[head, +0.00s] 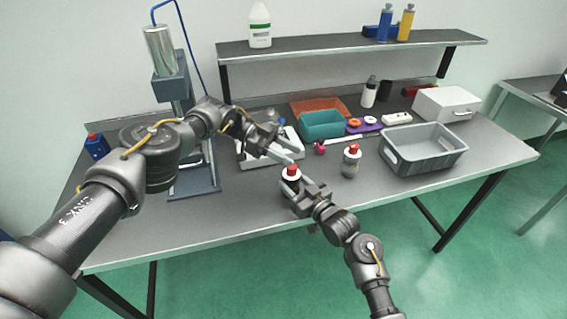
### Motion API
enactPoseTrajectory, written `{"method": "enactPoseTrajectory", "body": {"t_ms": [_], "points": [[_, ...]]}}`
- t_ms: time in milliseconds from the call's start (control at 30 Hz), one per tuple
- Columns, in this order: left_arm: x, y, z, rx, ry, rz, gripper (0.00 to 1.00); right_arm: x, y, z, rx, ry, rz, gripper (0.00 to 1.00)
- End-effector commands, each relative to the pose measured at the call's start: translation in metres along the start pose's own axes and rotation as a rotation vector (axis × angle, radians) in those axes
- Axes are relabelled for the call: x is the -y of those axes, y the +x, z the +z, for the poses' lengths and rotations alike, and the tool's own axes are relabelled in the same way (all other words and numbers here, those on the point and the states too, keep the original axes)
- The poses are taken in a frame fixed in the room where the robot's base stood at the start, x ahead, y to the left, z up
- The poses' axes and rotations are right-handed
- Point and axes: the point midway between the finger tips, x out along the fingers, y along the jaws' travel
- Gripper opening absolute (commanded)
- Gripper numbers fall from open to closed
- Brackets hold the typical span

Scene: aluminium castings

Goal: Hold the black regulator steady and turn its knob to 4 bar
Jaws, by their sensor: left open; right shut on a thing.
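The black regulator (288,188) stands upright near the front of the bench, with a red knob (291,172) on top. My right gripper (294,190) is shut on its body from the front right and hides part of it. My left gripper (291,155) is open, just above and behind the red knob, and looks apart from it. The knob's setting and any gauge reading are too small to read.
A grey crate (423,163) stands at the right. A teal bin (322,124), an orange tray (318,106) and a small pink object (320,147) lie behind. A press (178,105) stands at the left. The front left of the bench (210,217) is clear.

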Motion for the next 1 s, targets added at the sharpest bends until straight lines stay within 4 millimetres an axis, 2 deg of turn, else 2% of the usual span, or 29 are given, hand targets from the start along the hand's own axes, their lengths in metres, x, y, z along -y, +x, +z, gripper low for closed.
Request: {"method": "enactPoseTrajectory", "body": {"t_ms": [33,100,200,267,400,500,600,767,867,1000], "points": [[0.000,0.021,-0.022,0.118,-0.002,0.038,0.47,0.000,0.000,0.001,0.003,0.001,0.001,0.18],[-0.002,0.039,-0.037,0.300,-0.024,0.061,0.47,-0.001,0.000,0.002,0.003,0.001,0.001,0.18],[-0.005,0.049,-0.051,0.568,-0.048,0.049,0.47,-0.001,-0.001,0.002,0.004,0.001,0.002,0.18],[-0.007,0.045,-0.057,0.720,-0.059,0.020,0.47,-0.001,-0.001,0.002,0.004,0.001,0.002,0.18],[-0.010,0.023,-0.070,1.013,-0.074,-0.073,0.47,-0.001,-0.001,0.002,0.003,0.001,0.002,0.18],[-0.011,0.005,-0.079,1.148,-0.081,-0.136,0.47,-0.001,0.000,0.002,0.003,0.001,0.001,0.18],[-0.012,-0.006,-0.085,1.224,-0.086,-0.175,0.47,0.000,0.000,0.002,0.003,0.001,0.001,0.18],[-0.012,-0.011,-0.087,1.256,-0.086,-0.193,0.47,0.000,0.000,0.002,0.003,0.001,0.001,0.18],[-0.012,-0.009,-0.082,1.253,-0.088,-0.191,0.47,0.000,0.000,0.001,0.002,0.001,0.001,0.18],[-0.011,-0.004,-0.066,1.251,-0.090,-0.189,0.47,0.000,0.000,0.001,0.002,0.001,0.001,0.18]]}}
